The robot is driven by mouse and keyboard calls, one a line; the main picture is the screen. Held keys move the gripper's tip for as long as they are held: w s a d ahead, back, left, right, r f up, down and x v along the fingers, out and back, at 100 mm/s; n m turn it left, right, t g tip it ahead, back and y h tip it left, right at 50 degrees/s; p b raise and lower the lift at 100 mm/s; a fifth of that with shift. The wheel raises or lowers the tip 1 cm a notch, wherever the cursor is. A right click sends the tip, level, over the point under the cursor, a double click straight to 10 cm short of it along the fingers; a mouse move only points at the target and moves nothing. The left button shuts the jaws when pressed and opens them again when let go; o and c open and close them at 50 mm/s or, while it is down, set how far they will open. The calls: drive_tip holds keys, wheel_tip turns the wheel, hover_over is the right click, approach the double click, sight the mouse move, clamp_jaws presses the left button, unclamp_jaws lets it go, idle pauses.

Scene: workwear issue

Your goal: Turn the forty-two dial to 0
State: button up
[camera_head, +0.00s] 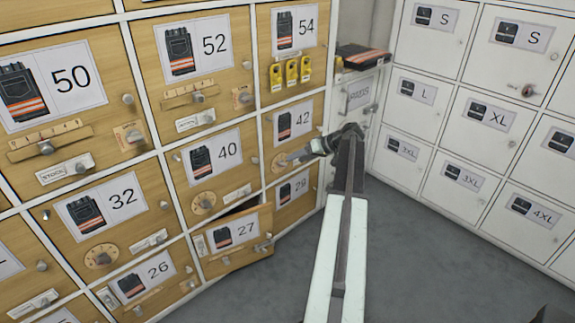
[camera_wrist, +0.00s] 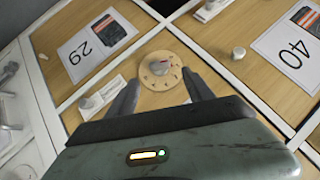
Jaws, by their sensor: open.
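I cannot read the marks. My gripper (camera_wrist: 160,84) is open, its two fingers on either side of the dial's lower part and the knob just beyond the tips. I cannot tell whether they touch it.
The 29 door (camera_head: 293,190) is below and the 40 door (camera_head: 218,158) to the left. The 27 door (camera_head: 236,235) stands ajar.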

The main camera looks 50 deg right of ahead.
sight(284, 165)
drive_tip(key=b+x, duration=0.3)
drive_tip(key=x, duration=0.3)
drive_tip(key=shift+w+a+f+b, duration=0.15)
drive_tip(key=shift+w+f+b, duration=0.05)
drive_tip(key=shift+f+b, duration=0.1)
drive_tip(key=shift+r, duration=0.1)
clamp_jaws()
drive_tip(key=shift+s+a+r+p, duration=0.1)
drive_tip(key=shift+p, duration=0.25)
drive_tip(key=shift+a+h, duration=0.1)
drive_tip(key=shift+h, duration=0.3)
drive_tip(key=shift+a+n+h+p, duration=0.2)
drive_tip(key=shift+n+h+p, duration=0.5)
drive_tip(key=shift+h+p, duration=0.1)
drive_tip(key=shift+a+n+g+h, duration=0.15)
drive_tip(key=shift+n+h, duration=0.3)
drive_tip(key=shift+h, duration=0.45)
drive_tip(key=shift+a+n+g+h, duration=0.15)
drive_tip(key=shift+n+h, duration=0.3)
drive_tip(key=shift+h, duration=0.45)
